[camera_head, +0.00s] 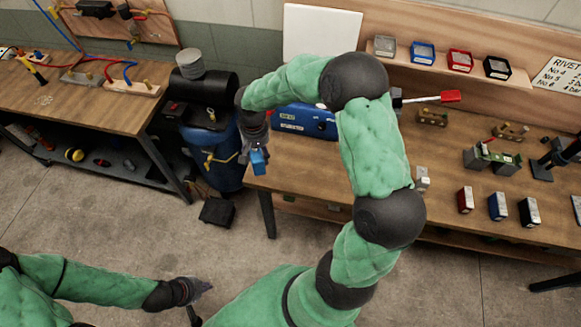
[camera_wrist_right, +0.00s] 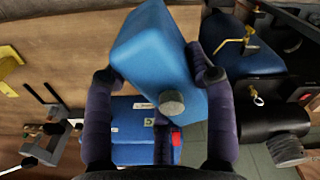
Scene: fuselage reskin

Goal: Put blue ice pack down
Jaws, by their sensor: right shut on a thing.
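The blue ice pack (camera_head: 259,162) hangs in my right gripper (camera_head: 252,146), just off the left end of the right-hand workbench and above the floor side. In the right wrist view the ice pack (camera_wrist_right: 155,50) is a blue block with a grey round cap, tilted between the two dark fingers of the right gripper (camera_wrist_right: 158,78). My left gripper (camera_head: 203,290) is low over the floor at the lower left, away from the ice pack. It is too small to tell whether it is open.
A blue box (camera_head: 300,121) stands on the workbench (camera_head: 300,165), partly hidden by my right arm; it also shows in the right wrist view (camera_wrist_right: 130,125). A blue barrel (camera_head: 222,158) stands left of the bench. Coloured bins (camera_head: 460,62) line the shelf. Bench space near the front left is clear.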

